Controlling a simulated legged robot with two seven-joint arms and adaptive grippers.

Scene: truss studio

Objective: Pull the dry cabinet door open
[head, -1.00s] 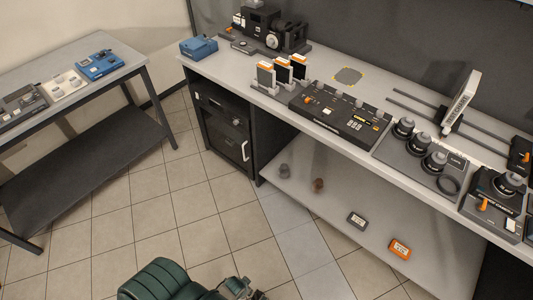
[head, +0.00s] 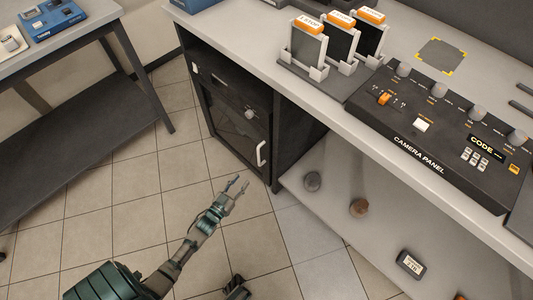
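The dry cabinet (head: 235,115) is the dark box under the left end of the workbench. Its door (head: 228,125) has a dark glass panel and looks closed. A white vertical handle (head: 261,153) sits on the door's right side, and a round knob (head: 250,114) is above it. My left gripper (head: 239,187) is in front of the cabinet, lower and left of the handle in the picture. Its fingers are spread with nothing between them, and it is apart from the handle. Only a dark piece at the bottom edge may belong to my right arm; no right gripper fingers are clear.
The workbench top (head: 262,60) overhangs the cabinet and carries filter holders (head: 309,50) and a camera panel (head: 433,130). A lower shelf (head: 345,185) right of the cabinet holds small items. A side table (head: 82,32) stands left. The tiled floor before the door is clear.

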